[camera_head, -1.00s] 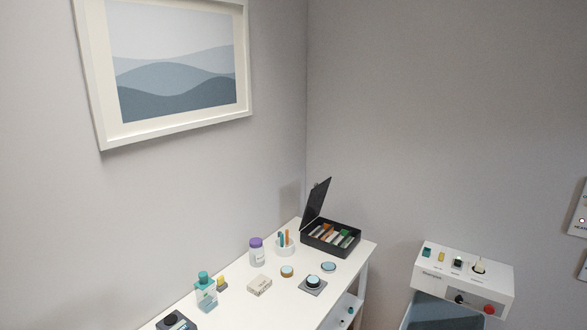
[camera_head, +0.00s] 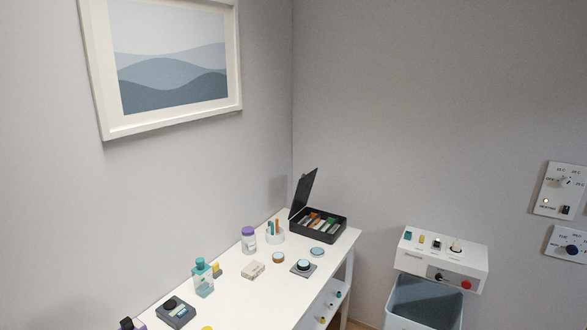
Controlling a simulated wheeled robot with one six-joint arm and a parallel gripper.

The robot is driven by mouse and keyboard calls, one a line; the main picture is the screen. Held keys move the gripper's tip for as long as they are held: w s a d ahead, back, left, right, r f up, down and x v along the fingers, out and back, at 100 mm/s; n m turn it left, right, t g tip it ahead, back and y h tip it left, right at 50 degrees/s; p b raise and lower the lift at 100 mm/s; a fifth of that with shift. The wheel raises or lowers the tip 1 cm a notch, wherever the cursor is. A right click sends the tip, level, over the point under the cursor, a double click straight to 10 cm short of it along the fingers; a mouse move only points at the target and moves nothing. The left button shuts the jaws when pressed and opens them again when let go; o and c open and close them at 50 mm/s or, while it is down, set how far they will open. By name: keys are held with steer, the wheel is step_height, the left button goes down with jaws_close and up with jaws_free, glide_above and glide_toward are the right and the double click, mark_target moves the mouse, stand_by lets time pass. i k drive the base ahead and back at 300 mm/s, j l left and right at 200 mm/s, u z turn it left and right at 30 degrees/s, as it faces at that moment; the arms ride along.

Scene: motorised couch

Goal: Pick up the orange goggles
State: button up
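I cannot make out any orange goggles in this view. Small orange pieces show among other coloured pieces in an open black box (camera_head: 318,230) at the far end of the white table (camera_head: 235,303), but they look like blocks or sticks. My gripper is not in view.
The table also bears a purple-capped jar (camera_head: 248,240), a cup of sticks (camera_head: 274,236), a teal-topped bottle (camera_head: 203,281) and a dark device (camera_head: 175,312). A shelf below holds small items. Right are a control box (camera_head: 442,262), a grey bin (camera_head: 424,303) and wall panels (camera_head: 557,190).

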mark_target(316, 218)
steer(key=k, duration=0.15)
steer(key=i+l+u, duration=0.15)
steer(key=i, duration=0.35)
steer(key=i+j+z, duration=0.1)
steer(key=i+j, duration=0.1)
steer(key=i, duration=0.5)
steer(key=u, duration=0.2)
steer(key=l, duration=0.1)
steer(key=k+j+u, duration=0.1)
steer(key=k+j, duration=0.2)
steer(key=j, duration=0.15)
steer(key=k+j, duration=0.15)
steer(key=k, duration=0.2)
